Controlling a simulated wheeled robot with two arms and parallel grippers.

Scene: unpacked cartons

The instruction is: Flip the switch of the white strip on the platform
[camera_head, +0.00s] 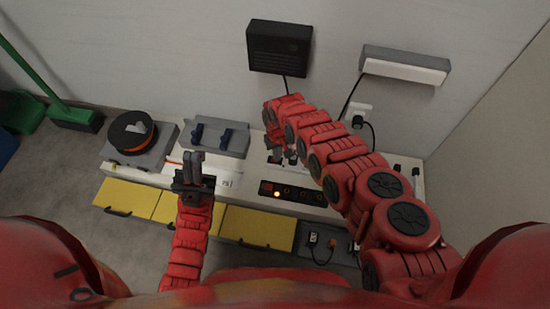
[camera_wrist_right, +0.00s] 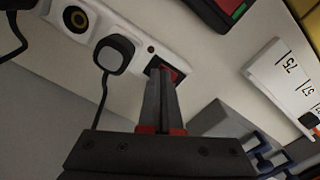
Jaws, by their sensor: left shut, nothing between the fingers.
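The white strip (camera_wrist_right: 143,47) lies on the pale platform and shows in the right wrist view. It has a round socket with a yellow ring, a plug (camera_wrist_right: 113,54) with a dark cable, and a red switch (camera_wrist_right: 169,73) at its end. My right gripper (camera_wrist_right: 160,74) is shut, with its fingertips right at the red switch and partly covering it. I cannot tell whether they touch it or which way it is tipped. In the head view my right arm hides most of the strip. My left gripper (camera_head: 196,158) is shut and empty above the platform's front left part.
A black strip with an orange light (camera_head: 290,193) lies at the platform's front. A grey block with blue levers (camera_head: 214,137) and an orange-black reel (camera_head: 131,132) stand to the left. A black box (camera_head: 280,46) and a white-fronted unit (camera_head: 405,68) hang on the wall.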

